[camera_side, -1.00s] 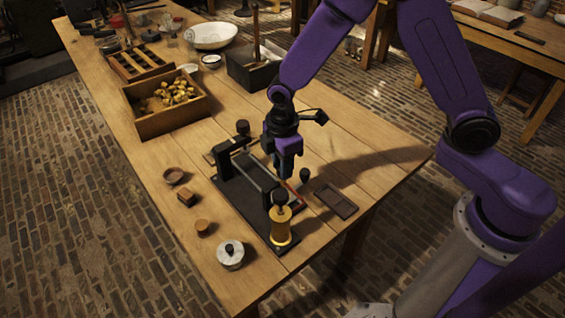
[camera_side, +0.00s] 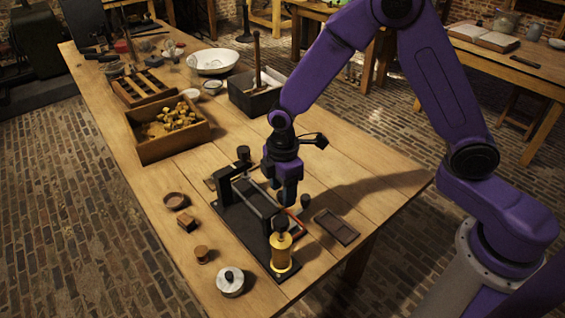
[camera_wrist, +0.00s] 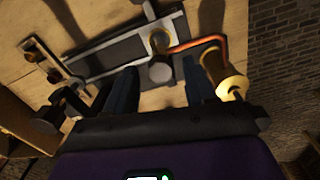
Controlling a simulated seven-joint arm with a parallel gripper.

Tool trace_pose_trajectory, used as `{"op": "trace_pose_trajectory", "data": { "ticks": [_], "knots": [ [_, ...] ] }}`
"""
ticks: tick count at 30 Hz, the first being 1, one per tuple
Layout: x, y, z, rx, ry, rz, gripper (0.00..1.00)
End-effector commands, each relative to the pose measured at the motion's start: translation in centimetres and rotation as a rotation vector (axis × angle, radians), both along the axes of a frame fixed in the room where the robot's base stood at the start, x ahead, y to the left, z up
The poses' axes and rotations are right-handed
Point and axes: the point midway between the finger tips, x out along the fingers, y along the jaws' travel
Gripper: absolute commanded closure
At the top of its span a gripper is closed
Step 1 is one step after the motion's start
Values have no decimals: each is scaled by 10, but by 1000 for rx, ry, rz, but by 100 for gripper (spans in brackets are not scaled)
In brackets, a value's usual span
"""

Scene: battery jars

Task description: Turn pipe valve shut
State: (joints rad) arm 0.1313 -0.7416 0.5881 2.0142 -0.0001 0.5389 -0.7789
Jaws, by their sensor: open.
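The pipe rig is a black base (camera_side: 240,225) with a dark upright frame, on the wooden table. A brass cylinder (camera_side: 281,258) with a black knob stands at its near end. A thin orange-red pipe (camera_side: 293,219) lies beside the frame; in the wrist view it (camera_wrist: 198,43) bends towards a brass fitting (camera_wrist: 160,42). My gripper (camera_side: 289,204) points down over the rig's right side. In the wrist view my gripper (camera_wrist: 160,90) has its fingers apart, with a round grey knob (camera_wrist: 160,72) showing between them. I cannot tell whether either finger touches it, or for certain which part is the valve.
A shallow dark tray (camera_side: 337,227) lies right of the rig. A lidded round pot (camera_side: 231,283) and small wooden pieces (camera_side: 186,222) stand to its left. A wooden box of yellow pieces (camera_side: 170,132) and a black box (camera_side: 255,97) stand behind.

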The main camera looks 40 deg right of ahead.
Motion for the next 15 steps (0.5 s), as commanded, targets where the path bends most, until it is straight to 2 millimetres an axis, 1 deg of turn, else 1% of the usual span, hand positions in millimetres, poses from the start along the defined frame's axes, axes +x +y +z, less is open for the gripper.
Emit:
{"op": "trace_pose_trajectory", "data": {
  "ticks": [5,15],
  "knots": [
    [1,1,27,3,-5,0,45],
    [1,1,100,5,-7,1,45]
  ]
}}
